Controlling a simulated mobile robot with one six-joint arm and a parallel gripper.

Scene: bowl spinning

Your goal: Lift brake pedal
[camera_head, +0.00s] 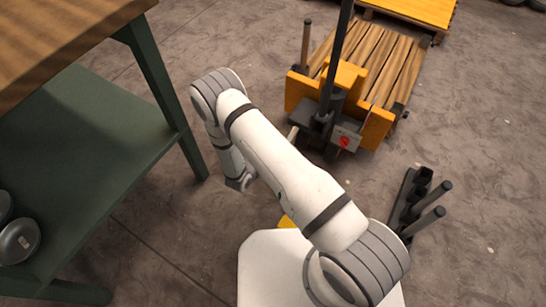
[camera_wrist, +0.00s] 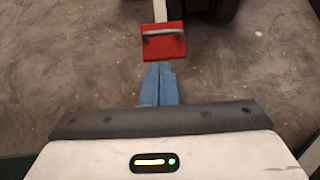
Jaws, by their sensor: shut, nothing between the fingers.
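A red pedal pad (camera_wrist: 163,46) with a grey bar across it hangs on a pale arm at the top middle of the wrist view. My gripper (camera_wrist: 158,66) has blue fingers, shut together and empty. Their tips appear just below the pad's lower edge; I cannot tell whether they touch it. In the head view my gripper (camera_head: 240,183) is low over the floor, left of the yellow truck (camera_head: 378,130). I cannot make out the red pad in the head view.
The truck has a black mast, a red button (camera_head: 345,142) and a wooden pallet (camera_head: 378,65) behind. A green shelf table (camera_head: 75,130) with metal weights stands at left. A black rack with posts (camera_head: 412,205) is at right. Floor is bare between the table and truck.

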